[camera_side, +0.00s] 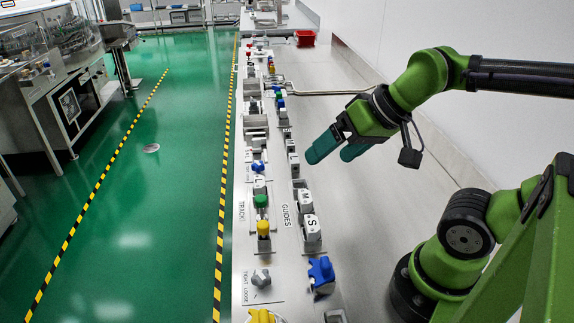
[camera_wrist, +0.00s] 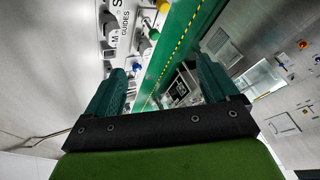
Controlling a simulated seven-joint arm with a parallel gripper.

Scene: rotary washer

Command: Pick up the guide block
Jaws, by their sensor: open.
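One block is marked M (camera_side: 305,198), and nearer the camera is one marked S (camera_side: 312,226). In the wrist view, my gripper's (camera_wrist: 160,68) two teal fingers are spread with nothing held. The guide markings show at the top left there.
Green (camera_side: 260,201) and yellow (camera_side: 263,228) knobs stand in the track row. A blue clamp-like part (camera_side: 321,271) and a grey knob (camera_side: 261,278) are nearer the camera. A wall runs along the right.

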